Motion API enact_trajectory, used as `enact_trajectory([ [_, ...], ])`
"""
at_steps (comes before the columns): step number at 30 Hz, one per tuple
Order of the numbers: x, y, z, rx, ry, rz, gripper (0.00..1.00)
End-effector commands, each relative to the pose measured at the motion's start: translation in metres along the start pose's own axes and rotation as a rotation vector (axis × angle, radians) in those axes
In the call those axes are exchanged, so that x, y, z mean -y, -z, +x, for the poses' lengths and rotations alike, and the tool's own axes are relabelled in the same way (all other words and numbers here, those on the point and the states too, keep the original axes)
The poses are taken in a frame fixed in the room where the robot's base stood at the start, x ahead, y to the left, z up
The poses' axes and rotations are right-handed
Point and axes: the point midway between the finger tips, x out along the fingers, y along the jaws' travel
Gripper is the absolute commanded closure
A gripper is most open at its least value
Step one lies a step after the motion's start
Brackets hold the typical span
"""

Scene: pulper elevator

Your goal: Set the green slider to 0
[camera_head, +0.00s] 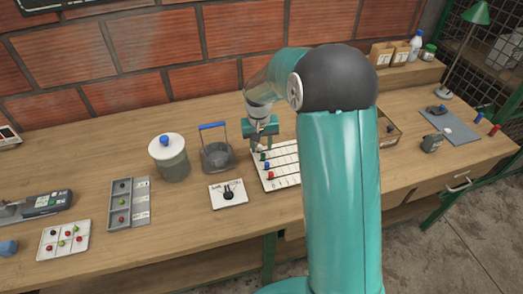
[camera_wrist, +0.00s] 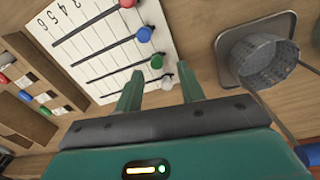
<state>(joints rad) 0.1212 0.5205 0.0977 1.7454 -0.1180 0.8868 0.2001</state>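The slider board (camera_wrist: 92,42) is white with printed numbers and dark slots. It shows in the wrist view at upper left and in the head view (camera_head: 284,158) beside my arm. The green slider knob (camera_wrist: 156,61) is at the right end of its slot, away from the readable higher numbers. Its exact mark cannot be read. The blue knob (camera_wrist: 144,34) is above it and the white knob (camera_wrist: 167,82) below. A red knob (camera_wrist: 127,3) is at the top edge. My gripper (camera_wrist: 160,76) is open, its fingers on either side of the green and white knobs; contact is unclear.
A wire basket (camera_wrist: 264,60) stands right of the board in the wrist view. A dial plate (camera_head: 229,193) and a lidded canister (camera_head: 168,158) stand to the left in the head view. A wooden tray (camera_wrist: 25,95) with colored pieces lies on the other side.

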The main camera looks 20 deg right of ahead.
Motion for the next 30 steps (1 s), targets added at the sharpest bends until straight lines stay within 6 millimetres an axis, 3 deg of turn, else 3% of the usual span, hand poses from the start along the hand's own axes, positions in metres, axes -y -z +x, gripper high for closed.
enact_trajectory([
  [6, 0.0, 0.001, -0.051, -0.005, 0.001, -0.001, 0.61],
  [13, 0.0, 0.001, -0.092, -0.003, 0.001, -0.001, 0.61],
  [18, 0.0, 0.0, -0.103, -0.001, 0.001, 0.0, 0.61],
  [30, 0.0, 0.0, -0.104, 0.0, 0.001, 0.0, 0.61],
])
